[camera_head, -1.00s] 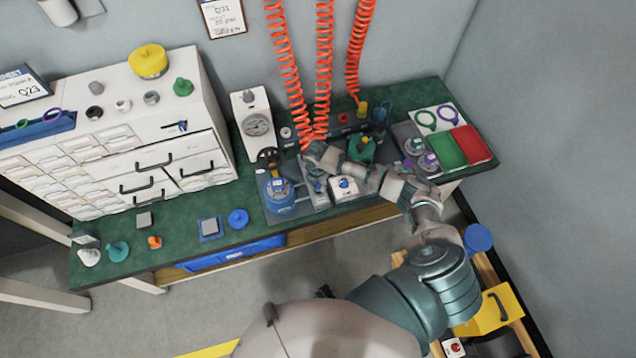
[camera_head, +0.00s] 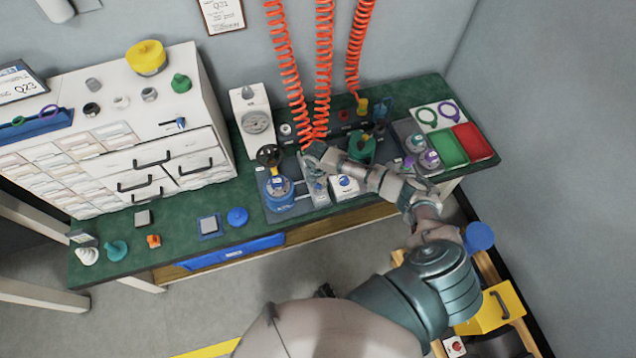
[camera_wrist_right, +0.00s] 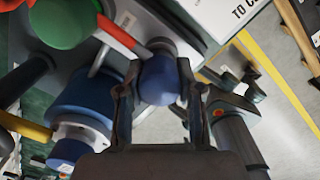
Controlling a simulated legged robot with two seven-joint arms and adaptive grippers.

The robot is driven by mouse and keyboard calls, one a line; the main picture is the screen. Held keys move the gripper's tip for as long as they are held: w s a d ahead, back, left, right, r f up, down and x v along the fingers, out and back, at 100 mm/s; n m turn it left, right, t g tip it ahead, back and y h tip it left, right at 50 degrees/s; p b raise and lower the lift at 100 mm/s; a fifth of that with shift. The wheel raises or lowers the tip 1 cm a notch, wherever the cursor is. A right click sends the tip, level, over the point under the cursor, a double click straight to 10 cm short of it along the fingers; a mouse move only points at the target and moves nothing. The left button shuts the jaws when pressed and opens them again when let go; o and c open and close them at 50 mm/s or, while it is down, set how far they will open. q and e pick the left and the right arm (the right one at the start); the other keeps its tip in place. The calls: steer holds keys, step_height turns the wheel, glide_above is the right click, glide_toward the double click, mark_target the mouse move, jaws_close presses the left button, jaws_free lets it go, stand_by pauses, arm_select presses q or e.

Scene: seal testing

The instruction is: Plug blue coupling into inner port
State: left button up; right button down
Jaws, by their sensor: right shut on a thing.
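My right gripper (camera_head: 315,155) reaches over the grey test fixture (camera_head: 292,212) on the bench, beside the blue vessel (camera_head: 281,196). In the right wrist view, my right gripper (camera_wrist_right: 158,92) is shut on the rounded blue coupling (camera_wrist_right: 160,78), one finger on each side. A grey collar-like part (camera_wrist_right: 161,46) shows just behind the coupling; I cannot tell whether they are joined. The inner port cannot be made out. A dark jointed part at the right of the wrist view looks like my left gripper (camera_wrist_right: 235,98); its jaw state is unclear.
Orange coiled hoses (camera_head: 323,75) hang at the back. A white box (camera_head: 344,187), a green part (camera_head: 362,149) and red (camera_head: 474,143) and green (camera_head: 447,151) trays lie to the right. The bench's left half has free room.

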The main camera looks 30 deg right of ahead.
steer(key=shift+f, duration=0.15)
steer(key=c, duration=0.7)
jaws_free()
steer(key=r, duration=1.1)
steer(key=shift+s+a+r, duration=0.2)
steer(key=shift+a+r, duration=0.05)
steer(key=shift+r, duration=0.15)
